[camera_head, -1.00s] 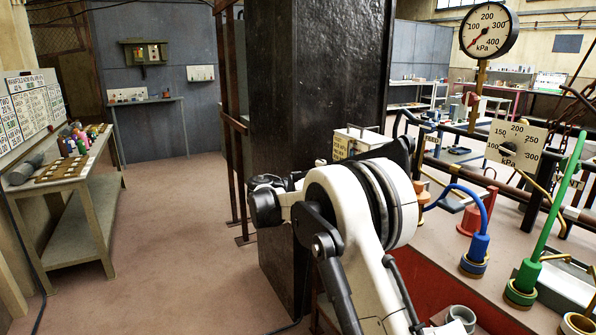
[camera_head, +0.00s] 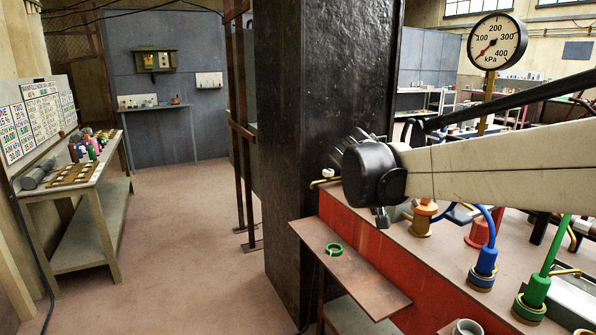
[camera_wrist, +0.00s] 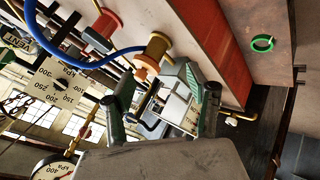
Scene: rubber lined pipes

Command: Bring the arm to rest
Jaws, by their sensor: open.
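My arm (camera_head: 500,165) reaches in from the right edge in the head view, above the red-sided bench. Its dark round end lies in front of the black column, and parts of my gripper show around it but are mostly hidden. In the wrist view my gripper (camera_wrist: 168,92) has its two greenish-grey fingers spread wide apart. No held object shows between them; a pale box and an orange spool appear in the background.
The black column (camera_head: 310,110) stands close to the arm's end. A green ring (camera_head: 334,249) lies on a brown side shelf (camera_head: 352,282). Blue hose plug (camera_head: 485,265), green hose plug (camera_head: 533,295) and pressure gauge (camera_head: 496,42) are at right. Left floor is clear.

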